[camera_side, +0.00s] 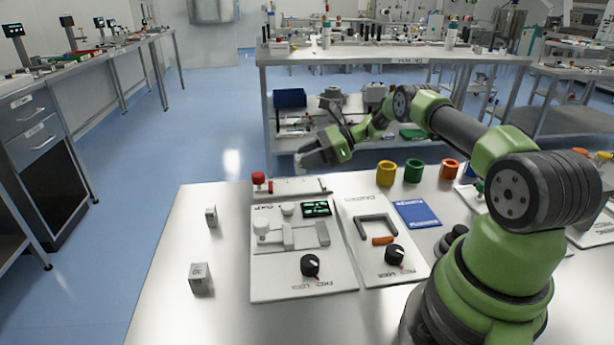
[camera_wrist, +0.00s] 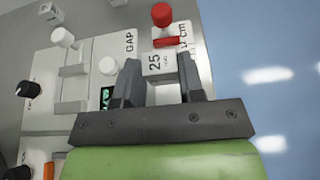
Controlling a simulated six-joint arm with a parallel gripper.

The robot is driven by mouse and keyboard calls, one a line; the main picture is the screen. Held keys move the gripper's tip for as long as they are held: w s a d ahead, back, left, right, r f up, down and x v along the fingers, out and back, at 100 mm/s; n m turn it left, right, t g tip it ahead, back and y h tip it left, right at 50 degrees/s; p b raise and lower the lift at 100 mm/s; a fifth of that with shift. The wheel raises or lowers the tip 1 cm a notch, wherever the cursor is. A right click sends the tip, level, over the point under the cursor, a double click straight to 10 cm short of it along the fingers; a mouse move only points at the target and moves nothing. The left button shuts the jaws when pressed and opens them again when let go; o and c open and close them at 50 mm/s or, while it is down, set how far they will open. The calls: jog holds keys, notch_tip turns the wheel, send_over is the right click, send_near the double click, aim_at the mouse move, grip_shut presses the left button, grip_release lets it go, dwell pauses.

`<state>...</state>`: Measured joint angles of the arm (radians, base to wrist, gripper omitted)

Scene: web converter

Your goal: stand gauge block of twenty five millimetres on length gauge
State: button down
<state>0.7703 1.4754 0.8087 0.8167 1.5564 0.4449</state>
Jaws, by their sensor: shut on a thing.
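The gauge block of twenty five millimetres (camera_wrist: 153,63), white with "25" on its face, is between the fingers of my gripper (camera_wrist: 165,80) in the wrist view. My gripper is shut on it. In the side view my gripper (camera_side: 304,163) is above the back edge of the table, over the length gauge (camera_side: 298,186), and the block cannot be made out there. The length gauge is a pale strip with a red knob (camera_side: 259,178). In the wrist view its red knob (camera_wrist: 162,14) and "cm" marking lie just beyond the block. Whether the block touches the gauge cannot be told.
A gap gauge panel (camera_side: 262,275) with a black knob and small green display lies in front of the length gauge. A second panel (camera_side: 360,213) is to its right. Two loose blocks, one small (camera_side: 211,216) and one larger (camera_side: 200,279), stand left. Coloured rings (camera_side: 413,171) stand back right.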

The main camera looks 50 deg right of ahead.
jog(key=shift+f, duration=2.35)
jog(key=shift+f, duration=0.1)
jog(key=c, duration=0.7)
grip_release()
jog(key=shift+c, duration=0.2)
